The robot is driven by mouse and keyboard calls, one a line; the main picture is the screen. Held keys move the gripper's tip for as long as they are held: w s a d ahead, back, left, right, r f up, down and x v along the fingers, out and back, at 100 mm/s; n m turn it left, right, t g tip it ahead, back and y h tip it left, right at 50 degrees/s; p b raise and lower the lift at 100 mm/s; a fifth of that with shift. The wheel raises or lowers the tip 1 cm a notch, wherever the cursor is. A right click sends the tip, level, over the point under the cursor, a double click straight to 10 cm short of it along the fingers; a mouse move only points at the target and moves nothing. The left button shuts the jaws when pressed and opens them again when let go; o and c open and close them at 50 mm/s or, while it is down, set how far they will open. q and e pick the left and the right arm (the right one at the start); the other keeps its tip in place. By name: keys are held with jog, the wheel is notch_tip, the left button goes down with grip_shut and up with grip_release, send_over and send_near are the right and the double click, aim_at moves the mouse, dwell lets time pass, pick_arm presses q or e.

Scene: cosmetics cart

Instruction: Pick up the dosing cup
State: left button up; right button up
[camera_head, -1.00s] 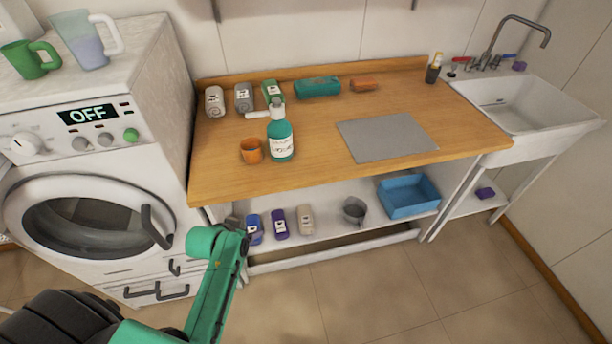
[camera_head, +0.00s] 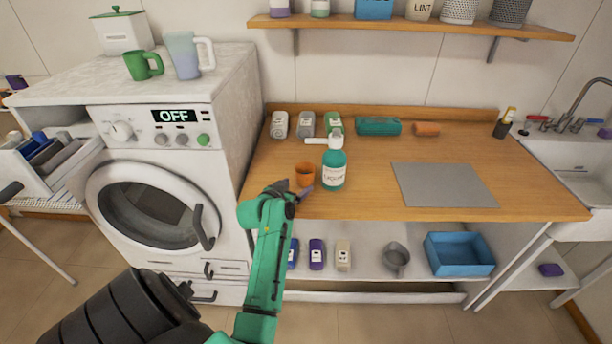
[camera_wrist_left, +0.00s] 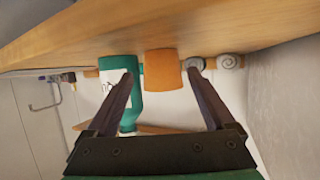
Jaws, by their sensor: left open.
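The dosing cup is most likely the small orange cup (camera_head: 305,172), upright near the front edge of the wooden counter, just left of a teal bottle (camera_head: 334,170) with a white pump. My left gripper (camera_head: 292,189) is at the counter's front edge, just in front of the cup. It is open and holds nothing. In the left wrist view, which is upside down, the cup (camera_wrist_left: 162,76) shows between the two fingertips and seems to be beyond them. The bottle (camera_wrist_left: 126,72) shows behind one finger there. My right gripper is not in view.
A grey mat (camera_head: 443,185) lies to the right. A washing machine (camera_head: 165,170) stands left of the counter. A blue bin (camera_head: 459,254) sits on the lower shelf.

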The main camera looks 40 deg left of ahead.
aim_at(301, 182)
pick_arm(q)
jog(key=p+x, duration=0.1)
jog(key=x, duration=0.4)
jog(key=shift+w+a+f, duration=0.15)
jog(key=shift+w+a, duration=0.05)
jog(key=shift+w, duration=0.1)
jog(key=shift+w+f, duration=0.25)
jog(key=shift+r, duration=0.1)
jog(key=c, duration=1.3)
